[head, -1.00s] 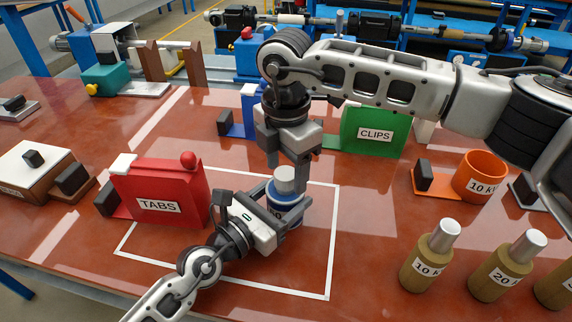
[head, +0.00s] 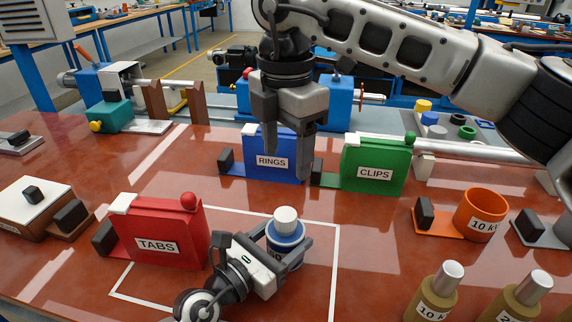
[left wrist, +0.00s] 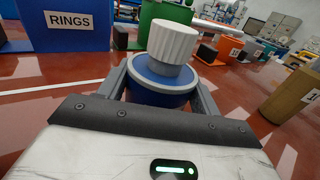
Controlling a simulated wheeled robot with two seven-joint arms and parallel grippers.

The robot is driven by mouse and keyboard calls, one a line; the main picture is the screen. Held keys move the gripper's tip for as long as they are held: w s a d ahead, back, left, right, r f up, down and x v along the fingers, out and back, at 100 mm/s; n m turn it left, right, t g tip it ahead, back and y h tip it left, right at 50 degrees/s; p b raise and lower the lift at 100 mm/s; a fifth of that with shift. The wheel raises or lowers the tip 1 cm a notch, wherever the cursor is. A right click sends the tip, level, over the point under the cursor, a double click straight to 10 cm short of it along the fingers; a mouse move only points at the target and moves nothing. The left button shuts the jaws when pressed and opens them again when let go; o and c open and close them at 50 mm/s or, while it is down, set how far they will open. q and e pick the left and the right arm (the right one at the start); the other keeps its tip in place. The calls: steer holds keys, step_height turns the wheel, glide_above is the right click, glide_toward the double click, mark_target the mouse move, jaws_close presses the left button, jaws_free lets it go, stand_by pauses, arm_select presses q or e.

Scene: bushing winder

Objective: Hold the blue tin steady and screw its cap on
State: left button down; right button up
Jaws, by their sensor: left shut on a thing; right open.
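The blue tin (head: 288,250) stands upright on the red-brown table inside a white outlined square. Its white ribbed cap (head: 286,218) sits on top of it; I cannot tell how tightly. My left gripper (head: 283,247) is shut around the tin from the lower left. In the left wrist view the tin (left wrist: 158,88) sits between the fingers, with the cap (left wrist: 172,44) above it, looking slightly tilted. My right gripper (head: 287,160) is open and empty, pointing down above and behind the tin, in front of the blue RINGS box in the head view.
A red TABS box (head: 160,235) stands left of the tin. A blue RINGS box (head: 262,150) and a green CLIPS box (head: 378,170) stand behind. An orange cup (head: 480,214) and tan cylinders (head: 435,292) are on the right. The table between tin and cup is clear.

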steer(key=shift+r, duration=0.1)
arm_select(q)
steer(key=shift+c, duration=1.2)
jaws_free()
steer(key=b+v, duration=0.2)
steer(key=v, duration=0.5)
steer(key=b+v, duration=0.2)
steer(key=v, duration=0.6)
steer(key=shift+s+f+b, duration=0.1)
steer(key=shift+f+b, duration=0.1)
steer(key=shift+b, duration=0.1)
arm_select(e)
step_height(320, 180, down, 5)
steer(key=shift+r, duration=0.2)
arm_select(q)
steer(key=shift+s+a+r, duration=0.15)
steer(key=shift+s+a, duration=0.1)
steer(key=shift+a, duration=0.05)
arm_select(e)
steer(key=shift+f, duration=0.15)
arm_select(q)
steer(key=shift+r, duration=0.1)
